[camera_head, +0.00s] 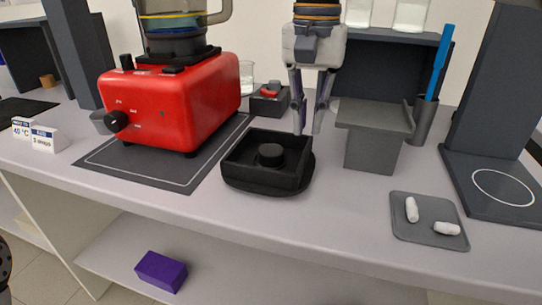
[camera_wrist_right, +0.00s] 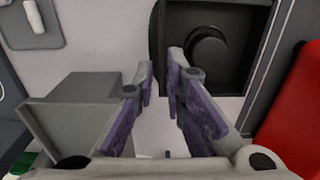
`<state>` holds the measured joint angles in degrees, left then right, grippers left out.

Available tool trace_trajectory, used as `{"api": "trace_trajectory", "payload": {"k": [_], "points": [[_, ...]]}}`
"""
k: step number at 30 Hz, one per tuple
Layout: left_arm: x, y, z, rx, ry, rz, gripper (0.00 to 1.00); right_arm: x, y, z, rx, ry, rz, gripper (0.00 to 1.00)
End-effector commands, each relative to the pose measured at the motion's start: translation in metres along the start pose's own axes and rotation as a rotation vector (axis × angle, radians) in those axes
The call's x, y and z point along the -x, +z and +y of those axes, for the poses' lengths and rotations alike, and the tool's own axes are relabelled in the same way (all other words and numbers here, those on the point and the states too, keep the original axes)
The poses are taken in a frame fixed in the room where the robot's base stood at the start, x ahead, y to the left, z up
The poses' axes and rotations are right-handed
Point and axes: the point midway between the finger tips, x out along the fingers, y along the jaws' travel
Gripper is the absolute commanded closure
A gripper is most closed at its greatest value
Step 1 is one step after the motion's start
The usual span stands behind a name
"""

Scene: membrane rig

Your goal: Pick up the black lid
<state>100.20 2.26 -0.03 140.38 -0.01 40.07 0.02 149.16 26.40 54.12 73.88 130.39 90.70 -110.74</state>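The black lid (camera_head: 238,158) shows as a square, raised-rimmed black piece with a round knob (camera_head: 270,154) in its middle, on the bench right of the red machine. A rounded black edge shows beneath it at its front and right; I cannot tell whether that is a separate piece. In the right wrist view the lid's knob (camera_wrist_right: 207,52) is at upper right. My right gripper (camera_head: 309,131) points down behind and right of the lid, apart from the knob. Its fingers (camera_wrist_right: 162,66) are parted with nothing between them. My left gripper is not in view.
The red machine (camera_head: 170,105) stands on a dark mat left of the lid. A grey block (camera_head: 372,140) and a cup with a blue stick (camera_head: 424,122) stand to the right. A grey tray (camera_head: 428,232) holds two white pieces.

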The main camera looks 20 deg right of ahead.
Motion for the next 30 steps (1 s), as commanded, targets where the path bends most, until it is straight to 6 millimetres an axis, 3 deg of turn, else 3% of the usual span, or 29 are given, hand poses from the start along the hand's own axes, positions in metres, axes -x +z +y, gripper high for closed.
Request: {"api": "trace_trajectory", "payload": {"k": [13,27,29,30], "points": [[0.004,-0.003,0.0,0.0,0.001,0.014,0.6,-0.071,0.001,-0.001,-0.001,0.001,0.001,0.88],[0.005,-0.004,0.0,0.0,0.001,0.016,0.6,-0.077,0.0,-0.001,-0.002,-0.001,0.002,0.88],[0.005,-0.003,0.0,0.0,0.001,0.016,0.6,-0.077,0.0,-0.002,-0.002,-0.001,0.002,1.0],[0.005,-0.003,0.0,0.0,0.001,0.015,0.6,-0.077,0.0,-0.002,-0.002,0.0,0.001,1.0]]}}
